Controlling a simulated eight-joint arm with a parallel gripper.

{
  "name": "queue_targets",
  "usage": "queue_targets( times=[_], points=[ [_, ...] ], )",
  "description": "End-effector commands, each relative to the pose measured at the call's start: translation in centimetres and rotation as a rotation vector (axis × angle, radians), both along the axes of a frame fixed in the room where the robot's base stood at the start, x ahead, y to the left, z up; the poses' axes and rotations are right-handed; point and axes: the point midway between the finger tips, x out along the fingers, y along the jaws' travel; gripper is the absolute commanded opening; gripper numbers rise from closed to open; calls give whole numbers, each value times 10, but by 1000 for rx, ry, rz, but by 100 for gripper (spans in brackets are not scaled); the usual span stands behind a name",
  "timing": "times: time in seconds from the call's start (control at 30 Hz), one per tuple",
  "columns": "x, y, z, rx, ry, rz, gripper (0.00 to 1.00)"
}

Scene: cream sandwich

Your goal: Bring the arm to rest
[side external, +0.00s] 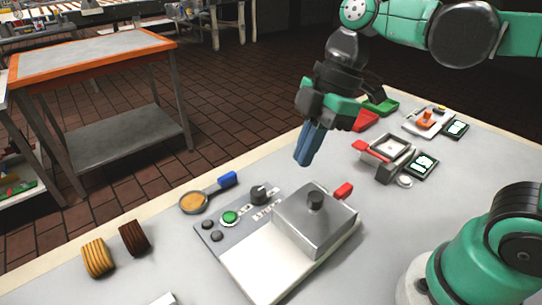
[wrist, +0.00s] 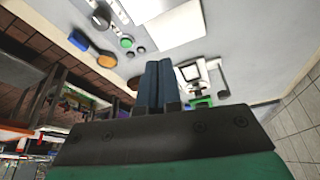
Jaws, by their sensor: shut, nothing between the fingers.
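My gripper (side external: 304,158) hangs in the air above the far side of the table, beyond the metal-lidded machine. Its blue fingers are shut together with nothing between them. The fingers also show in the wrist view (wrist: 158,68), closed side by side. My arm reaches in from the upper right in the side view. The fingers look apart from everything on the table, though their exact height is hard to tell.
A machine with a metal lid (side external: 318,215) and red handle stands mid-table. A blue-handled pan (side external: 195,203) and two cookie-like pieces, striped (side external: 98,258) and dark brown (side external: 134,238), lie left. Small devices (side external: 388,150), a red tray (side external: 364,121) and a green tray (side external: 383,106) sit farther back.

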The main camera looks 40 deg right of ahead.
Motion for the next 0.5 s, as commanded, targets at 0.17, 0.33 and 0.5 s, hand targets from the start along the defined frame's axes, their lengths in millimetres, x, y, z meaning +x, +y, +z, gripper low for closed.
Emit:
queue_targets(
  times=[0.17,0.33,0.5],
  points=[
    [1,-7,1,-12,-8,-92,0],
    [7,-30,-16,-25,-63,-524,0],
    [14,-56,-31,51,-158,-992,0]
  ],
)
